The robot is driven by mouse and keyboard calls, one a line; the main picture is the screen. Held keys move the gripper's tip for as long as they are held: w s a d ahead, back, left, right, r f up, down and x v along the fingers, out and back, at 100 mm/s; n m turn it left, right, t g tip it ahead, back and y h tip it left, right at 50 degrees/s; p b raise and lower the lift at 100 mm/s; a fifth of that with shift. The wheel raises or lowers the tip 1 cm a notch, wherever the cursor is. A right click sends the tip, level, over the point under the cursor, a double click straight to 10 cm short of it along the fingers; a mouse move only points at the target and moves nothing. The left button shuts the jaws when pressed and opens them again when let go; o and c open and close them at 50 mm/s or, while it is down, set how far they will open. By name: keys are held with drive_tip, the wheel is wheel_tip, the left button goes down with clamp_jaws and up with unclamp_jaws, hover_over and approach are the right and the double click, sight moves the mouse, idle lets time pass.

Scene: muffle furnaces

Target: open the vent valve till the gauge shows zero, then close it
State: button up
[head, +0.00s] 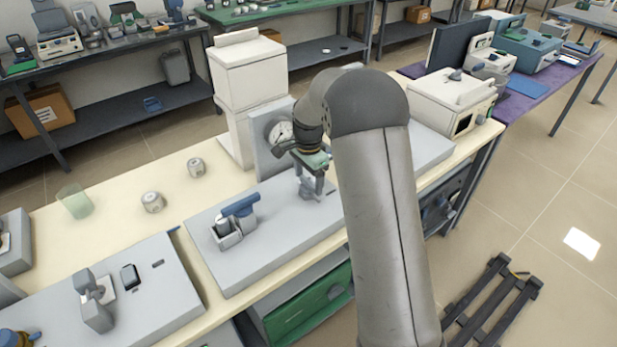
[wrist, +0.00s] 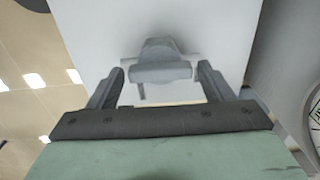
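The vent valve, a small grey fitting with a rounded body and a crossbar handle, stands on the grey panel below my gripper (head: 312,178). In the wrist view the valve handle (wrist: 160,72) lies crosswise between my two fingertips, with a gap on each side. My gripper is open, and I cannot tell how far above the handle the fingertips are. The round white gauge (head: 279,133) is on an upright grey plate behind the gripper. Its edge shows at the right of the wrist view (wrist: 314,122). The needle reading is too small to tell.
A blue-handled lever (head: 240,206) sits on the grey panel (head: 270,240) left of my gripper. A tall white unit (head: 250,75) stands behind the gauge plate.

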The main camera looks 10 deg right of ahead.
drive_tip(key=c, duration=0.6)
drive_tip(key=n+b, duration=0.1)
drive_tip(key=n, duration=0.6)
drive_tip(key=shift+n, duration=0.4)
drive_tip(key=n, duration=0.5)
drive_tip(key=shift+b, duration=0.4)
drive_tip(key=n, duration=0.5)
